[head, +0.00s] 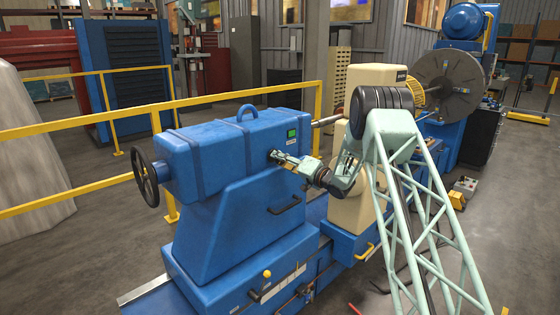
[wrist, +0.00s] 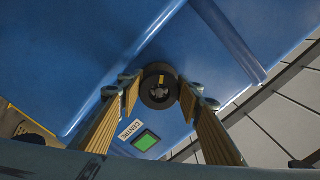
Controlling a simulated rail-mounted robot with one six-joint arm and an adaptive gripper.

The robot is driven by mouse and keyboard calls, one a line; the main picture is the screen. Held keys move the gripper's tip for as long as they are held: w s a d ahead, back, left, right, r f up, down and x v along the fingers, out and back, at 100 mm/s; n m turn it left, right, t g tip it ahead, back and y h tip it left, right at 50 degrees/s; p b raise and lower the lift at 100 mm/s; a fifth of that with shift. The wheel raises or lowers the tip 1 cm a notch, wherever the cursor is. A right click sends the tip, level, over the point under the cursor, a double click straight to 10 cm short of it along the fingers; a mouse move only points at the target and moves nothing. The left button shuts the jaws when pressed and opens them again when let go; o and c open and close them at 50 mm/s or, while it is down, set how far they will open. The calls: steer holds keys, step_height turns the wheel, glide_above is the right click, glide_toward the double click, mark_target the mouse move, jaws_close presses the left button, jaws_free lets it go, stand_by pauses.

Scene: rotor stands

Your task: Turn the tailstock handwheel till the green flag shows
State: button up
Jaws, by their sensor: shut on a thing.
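The blue tailstock (head: 225,145) stands in the middle of the head view. A large dark spoked handwheel (head: 147,178) is on its left end, away from my gripper. My gripper (head: 274,155) is at the tailstock's near side face. In the wrist view my gripper (wrist: 160,87) is shut on a small black round knob (wrist: 159,99) with a yellow mark; one finger is on each side of it. The flag window (wrist: 146,141), by a "CENTRE" label (wrist: 131,129), shows green. It also shows green in the head view (head: 292,134).
Yellow railings (head: 225,97) run behind the tailstock. A grab handle (head: 285,205) projects below my gripper. A cream stand (head: 375,78) and a large grey disc (head: 449,85) stand to the right.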

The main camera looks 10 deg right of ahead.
steer(key=o, duration=0.9)
steer(key=shift+v, duration=6)
steer(key=shift+w, duration=0.1)
